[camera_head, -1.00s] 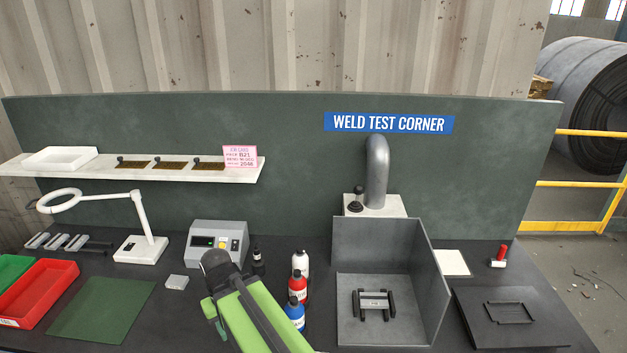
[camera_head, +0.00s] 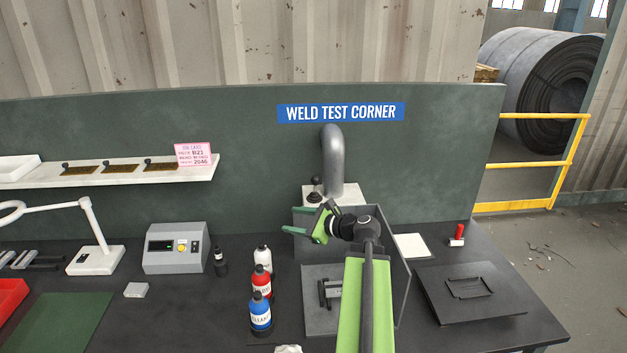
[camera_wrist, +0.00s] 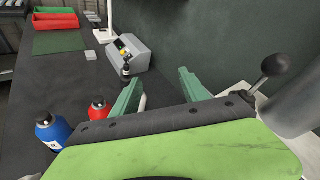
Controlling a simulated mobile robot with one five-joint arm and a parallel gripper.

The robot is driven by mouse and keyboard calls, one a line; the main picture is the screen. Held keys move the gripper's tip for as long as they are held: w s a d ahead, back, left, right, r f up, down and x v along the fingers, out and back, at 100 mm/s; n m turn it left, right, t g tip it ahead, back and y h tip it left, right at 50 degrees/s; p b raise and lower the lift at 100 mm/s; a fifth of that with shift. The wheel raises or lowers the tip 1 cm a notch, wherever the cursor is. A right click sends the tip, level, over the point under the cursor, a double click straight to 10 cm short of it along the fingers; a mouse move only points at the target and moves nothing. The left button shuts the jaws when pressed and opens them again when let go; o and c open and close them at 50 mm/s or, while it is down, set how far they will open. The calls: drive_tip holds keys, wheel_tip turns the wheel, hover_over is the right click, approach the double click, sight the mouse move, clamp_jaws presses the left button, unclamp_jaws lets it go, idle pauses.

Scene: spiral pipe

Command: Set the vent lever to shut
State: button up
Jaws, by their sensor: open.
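The vent lever (camera_head: 315,184) is a short dark stick with a ball knob, on a white box (camera_head: 345,192) at the foot of a grey pipe (camera_head: 334,150). It looks roughly upright in the head view. In the wrist view the lever (camera_wrist: 274,66) shows at the right, its black knob tilted up and right in the picture. My gripper (camera_head: 306,217) is in front of and just below the lever, above the booth, fingers pointing left. In the wrist view my gripper (camera_wrist: 160,77) has its green fingers apart with nothing between them. The lever is outside the fingers, beyond the right one.
A grey open booth (camera_head: 313,318) with a dark fixture stands under my arm. Blue, red and white bottles (camera_head: 261,312) stand left of it. A grey meter (camera_head: 176,255) is farther left. The green back panel (camera_head: 440,150) rises behind. A dark plate (camera_head: 470,305) lies right.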

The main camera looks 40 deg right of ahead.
sight(315, 186)
drive_tip(key=s+d+r+m+t+h, duration=0.3)
drive_tip(key=s+d+r+m+h, duration=0.25)
drive_tip(key=s+d+m, duration=0.55)
drive_tip(key=w+d+n, duration=0.1)
drive_tip(key=w, duration=0.5)
drive_tip(key=w+d+n, duration=0.1)
drive_tip(key=w, duration=0.6)
drive_tip(key=w+d+n, duration=0.1)
drive_tip(key=w, duration=0.5)
drive_tip(key=shift+w+d+r+y, duration=0.15)
drive_tip(key=shift+w+d+y, duration=0.1)
drive_tip(key=shift+y, duration=0.1)
drive_tip(key=shift+c, duration=0.3)
clamp_jaws()
